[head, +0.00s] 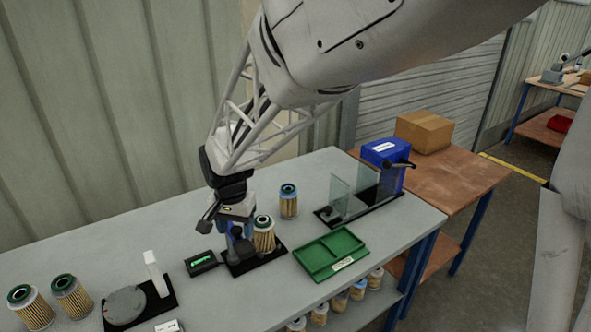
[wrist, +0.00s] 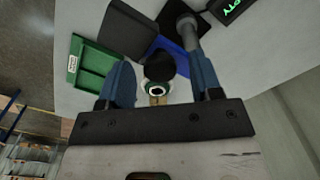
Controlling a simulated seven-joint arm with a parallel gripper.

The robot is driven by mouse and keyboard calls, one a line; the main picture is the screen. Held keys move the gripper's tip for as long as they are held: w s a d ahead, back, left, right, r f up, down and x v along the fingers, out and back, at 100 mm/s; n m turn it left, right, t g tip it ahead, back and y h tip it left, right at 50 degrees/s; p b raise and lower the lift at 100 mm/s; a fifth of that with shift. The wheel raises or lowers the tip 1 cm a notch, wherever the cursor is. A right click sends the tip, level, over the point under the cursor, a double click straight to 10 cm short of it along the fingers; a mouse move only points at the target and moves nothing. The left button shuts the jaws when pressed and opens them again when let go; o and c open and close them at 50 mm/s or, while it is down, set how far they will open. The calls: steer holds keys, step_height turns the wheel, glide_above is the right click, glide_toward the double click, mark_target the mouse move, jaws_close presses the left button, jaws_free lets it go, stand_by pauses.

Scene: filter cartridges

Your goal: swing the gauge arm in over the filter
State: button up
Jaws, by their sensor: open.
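A pleated tan filter (head: 263,238) with a dark end ring stands upright on the black gauge base (head: 262,264). Its ring-shaped green and white end (wrist: 157,91) shows between my fingers in the wrist view, partly covered by a round black knob (wrist: 160,66). I cannot tell whether the knob belongs to the gauge arm. A grey post (wrist: 187,28) rises near my right finger. My gripper (head: 237,225) points down just left of the filter; its blue fingers are apart in the wrist view (wrist: 161,85), with nothing clearly held. The gauge arm is largely hidden by my gripper.
A readout box (head: 201,263) with green digits lies left of the base. A green tray (head: 330,255) lies to the right. Another filter (head: 288,201) stands behind, and clear panels (head: 352,190) stand further right. A dial fixture (head: 126,304) and two filters are at left.

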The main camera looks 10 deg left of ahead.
jaws_close()
steer(key=shift+w+d+n, duration=0.1)
steer(key=shift+w+n, duration=0.05)
steer(key=shift+n, duration=0.15)
steer(key=w+n, duration=0.8)
steer(key=n, duration=0.9)
steer(key=shift+w, duration=0.25)
steer(key=shift+n, duration=0.3)
stand_by(0.3)
jaws_free()
